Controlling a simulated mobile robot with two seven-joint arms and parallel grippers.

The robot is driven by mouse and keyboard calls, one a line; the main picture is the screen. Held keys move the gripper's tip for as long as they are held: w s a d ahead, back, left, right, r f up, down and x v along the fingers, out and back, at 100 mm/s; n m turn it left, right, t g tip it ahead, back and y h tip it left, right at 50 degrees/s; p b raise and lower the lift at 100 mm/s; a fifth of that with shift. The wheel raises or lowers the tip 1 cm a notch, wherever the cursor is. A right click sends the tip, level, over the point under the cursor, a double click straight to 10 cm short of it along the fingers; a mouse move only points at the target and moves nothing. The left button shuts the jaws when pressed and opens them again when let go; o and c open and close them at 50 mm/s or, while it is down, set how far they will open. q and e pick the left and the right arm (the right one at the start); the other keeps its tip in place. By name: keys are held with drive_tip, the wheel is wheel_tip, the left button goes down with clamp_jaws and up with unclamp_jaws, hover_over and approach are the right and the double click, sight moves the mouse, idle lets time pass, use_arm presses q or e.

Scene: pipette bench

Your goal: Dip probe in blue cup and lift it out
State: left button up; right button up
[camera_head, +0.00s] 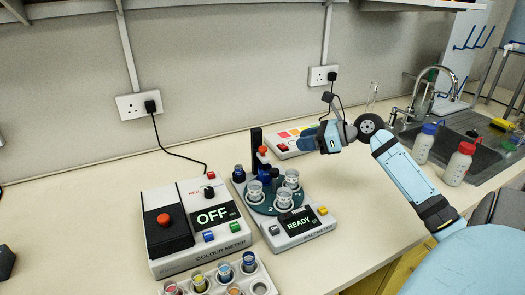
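My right gripper (304,141) is above the bench, to the right of a black post (257,143) with a red knob. Its fingers overlap in this view, so I cannot tell whether they are open or shut, and no held probe can be made out. A device with a READY display (299,222) carries a dark green round plate (262,206) with several clear cups. A dark blue piece (264,172) is by the post; I cannot tell what it is. A vial with a blue top or contents (249,260) stands in the front rack. My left gripper is not in view.
A colour meter (196,250) reading OFF stands at left, with a vial rack (258,289) in front. A white panel with coloured patches (292,150) lies behind my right gripper. Two capped bottles (458,166) stand by the sink (478,150). The back left bench is clear.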

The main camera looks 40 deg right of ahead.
sight(265, 148)
drive_tip(key=b+x, duration=0.1)
drive_tip(key=x, duration=1.1)
drive_tip(key=shift+f, duration=0.2)
drive_tip(key=shift+r, duration=0.1)
clamp_jaws()
